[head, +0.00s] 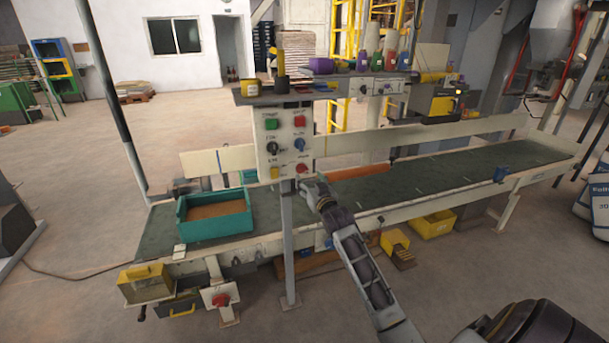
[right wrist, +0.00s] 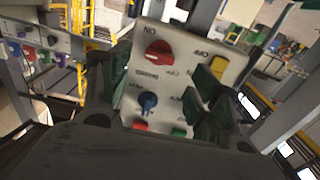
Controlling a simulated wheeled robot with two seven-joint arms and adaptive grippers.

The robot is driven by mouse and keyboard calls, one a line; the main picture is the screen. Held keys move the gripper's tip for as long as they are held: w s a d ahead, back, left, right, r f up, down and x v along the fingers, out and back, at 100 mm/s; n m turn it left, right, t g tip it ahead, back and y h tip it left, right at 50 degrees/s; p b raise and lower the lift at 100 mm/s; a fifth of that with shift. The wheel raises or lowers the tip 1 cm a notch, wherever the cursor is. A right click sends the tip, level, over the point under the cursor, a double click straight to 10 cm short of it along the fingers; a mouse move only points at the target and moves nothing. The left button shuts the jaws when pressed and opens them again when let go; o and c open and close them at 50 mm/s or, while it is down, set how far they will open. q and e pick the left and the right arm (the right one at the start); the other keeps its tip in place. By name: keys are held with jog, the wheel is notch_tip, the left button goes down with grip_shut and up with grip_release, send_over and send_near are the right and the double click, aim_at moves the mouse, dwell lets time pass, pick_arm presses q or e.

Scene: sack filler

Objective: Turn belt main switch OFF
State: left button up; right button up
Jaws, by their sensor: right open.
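A pale control panel (head: 285,146) stands on a post in front of the conveyor belt. At its lower right is a red rotary switch (head: 302,168). In the right wrist view the red switch (right wrist: 159,53) appears upside down, with ON and OFF lettering around it; its handle lies roughly crosswise, slightly slanted. My left gripper is not in view.
The panel also carries a blue knob (right wrist: 148,103), a yellow button (right wrist: 218,65), a black knob (head: 272,148) and green and red buttons. A teal crate (head: 215,214) sits on the belt (head: 440,172). Another red knob (head: 221,299) is on a low plate.

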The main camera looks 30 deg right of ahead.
aim_at(304, 171)
jog(key=shift+x, duration=1.15)
jog(key=shift+w+d, duration=0.1)
jog(key=shift+w, duration=0.2)
jog(key=shift+w+d, duration=0.15)
jog(key=shift+w, duration=0.5)
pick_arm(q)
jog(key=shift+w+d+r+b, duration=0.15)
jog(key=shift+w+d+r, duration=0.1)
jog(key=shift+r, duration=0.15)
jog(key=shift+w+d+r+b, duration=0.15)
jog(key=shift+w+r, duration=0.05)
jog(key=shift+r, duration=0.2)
pick_arm(e)
jog(key=shift+x, duration=0.9)
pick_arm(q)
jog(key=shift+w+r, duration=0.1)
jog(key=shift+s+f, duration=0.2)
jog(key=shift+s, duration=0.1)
pick_arm(e)
jog(key=c, duration=1)
